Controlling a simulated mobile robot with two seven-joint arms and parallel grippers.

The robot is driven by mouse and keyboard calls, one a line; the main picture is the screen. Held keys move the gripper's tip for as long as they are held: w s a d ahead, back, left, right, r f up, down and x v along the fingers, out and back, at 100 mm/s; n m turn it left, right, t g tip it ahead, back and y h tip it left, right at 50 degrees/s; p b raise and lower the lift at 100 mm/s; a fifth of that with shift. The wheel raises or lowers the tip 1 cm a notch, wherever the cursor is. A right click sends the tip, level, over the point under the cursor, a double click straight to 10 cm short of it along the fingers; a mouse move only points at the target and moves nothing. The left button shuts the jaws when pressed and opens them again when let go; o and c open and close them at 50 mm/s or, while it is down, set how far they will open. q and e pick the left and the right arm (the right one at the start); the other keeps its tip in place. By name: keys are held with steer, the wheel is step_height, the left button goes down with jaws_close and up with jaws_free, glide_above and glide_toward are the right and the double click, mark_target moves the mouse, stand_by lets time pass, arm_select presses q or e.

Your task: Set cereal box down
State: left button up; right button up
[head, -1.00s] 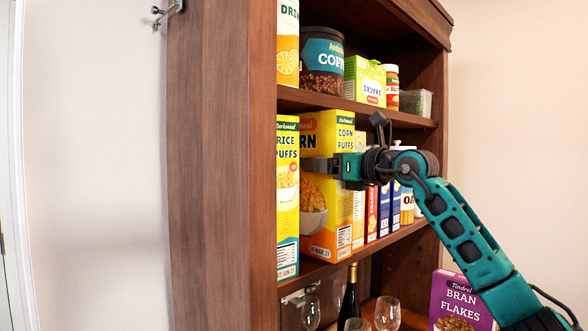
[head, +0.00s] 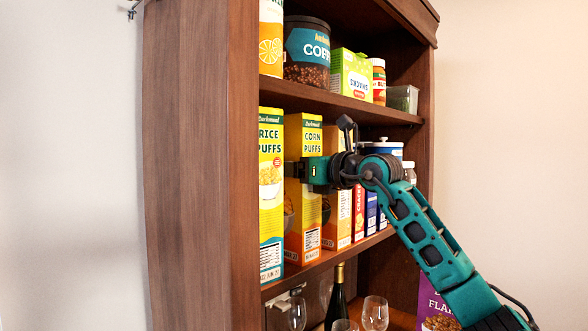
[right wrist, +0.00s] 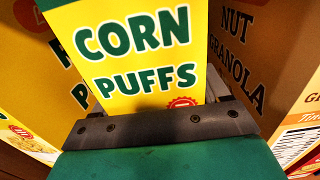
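The yellow Corn Puffs box (head: 310,235) stands upright on the middle shelf, its narrow side facing out. Its base is at or very near the shelf board; I cannot tell if it bears on it. My right gripper (head: 298,170) reaches in from the right across the box's upper half. In the right wrist view the fingers lie along both sides of the Corn Puffs box (right wrist: 140,50), close against it, so the gripper looks shut on it. The fingertips are hidden. My left gripper is not in view.
A Rice Puffs box (head: 270,200) stands just left of the Corn Puffs, with a narrow gap. A Nut Granola box (right wrist: 240,50) is close on the right, with more boxes beyond. The upper shelf (head: 340,102) is overhead. Wine glasses (head: 375,313) and a bottle (head: 338,300) stand below.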

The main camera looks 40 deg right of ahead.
steer(key=shift+o, duration=0.7)
steer(key=shift+s+r, duration=0.1)
steer(key=shift+s, duration=0.05)
steer(key=shift+o, duration=1.1)
steer(key=s+d+b, duration=0.1)
steer(key=s+b, duration=0.5)
steer(key=s, duration=0.5)
steer(key=shift+s+b, duration=0.4)
